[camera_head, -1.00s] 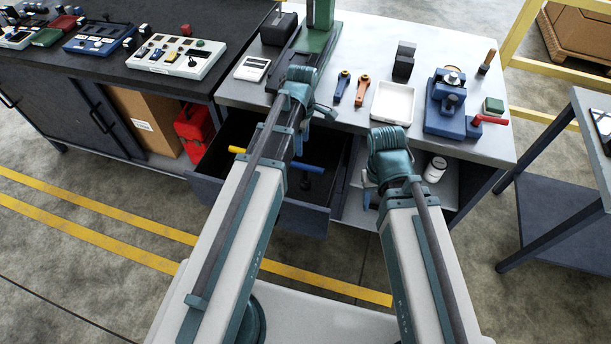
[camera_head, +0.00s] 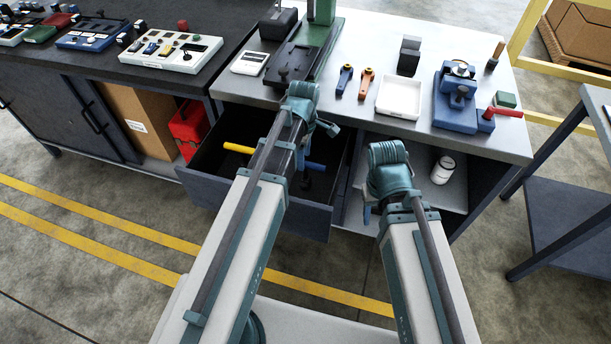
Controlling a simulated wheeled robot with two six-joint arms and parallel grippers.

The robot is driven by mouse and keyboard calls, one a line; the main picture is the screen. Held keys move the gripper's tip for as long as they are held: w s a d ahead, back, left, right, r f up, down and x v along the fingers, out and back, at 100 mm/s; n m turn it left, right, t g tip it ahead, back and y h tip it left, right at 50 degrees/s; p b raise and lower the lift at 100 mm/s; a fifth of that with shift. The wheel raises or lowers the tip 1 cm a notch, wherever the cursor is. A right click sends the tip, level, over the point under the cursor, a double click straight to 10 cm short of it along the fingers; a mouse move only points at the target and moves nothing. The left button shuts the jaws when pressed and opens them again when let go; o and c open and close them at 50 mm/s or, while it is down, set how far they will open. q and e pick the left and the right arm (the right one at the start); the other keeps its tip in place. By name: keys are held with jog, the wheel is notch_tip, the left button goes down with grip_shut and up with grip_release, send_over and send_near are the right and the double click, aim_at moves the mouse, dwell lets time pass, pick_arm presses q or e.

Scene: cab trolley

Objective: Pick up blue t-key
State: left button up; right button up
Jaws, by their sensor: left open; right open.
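The blue t-key (camera_head: 316,167) lies in the open drawer (camera_head: 222,196) under the bench. Its blue bar shows just right of my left forearm, with a dark stem below; the rest is hidden. A yellow bar (camera_head: 238,148), seemingly another t-key, is in the drawer left of my forearm. My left gripper (camera_head: 301,160) points down over the drawer and is open, mostly hidden by its own arm; I cannot tell its height above the blue t-key. My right gripper (camera_head: 368,214) is open, low in front of the bench by the drawer's right side, mostly hidden by its wrist.
The bench top (camera_head: 335,110) holds a blue-handled tool (camera_head: 345,77), an orange-handled tool (camera_head: 366,82), a white tray (camera_head: 399,97) and a blue vise (camera_head: 456,98). A white jar (camera_head: 442,170) stands on the shelf below. A second table (camera_head: 560,220) is at the right.

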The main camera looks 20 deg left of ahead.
aim_at(306, 162)
pick_arm(q)
jog(key=f+b, duration=0.3)
jog(key=f, duration=0.1)
jog(key=shift+s+d+f, duration=0.1)
jog(key=shift+d, duration=0.15)
grip_shut()
dwell(1.2)
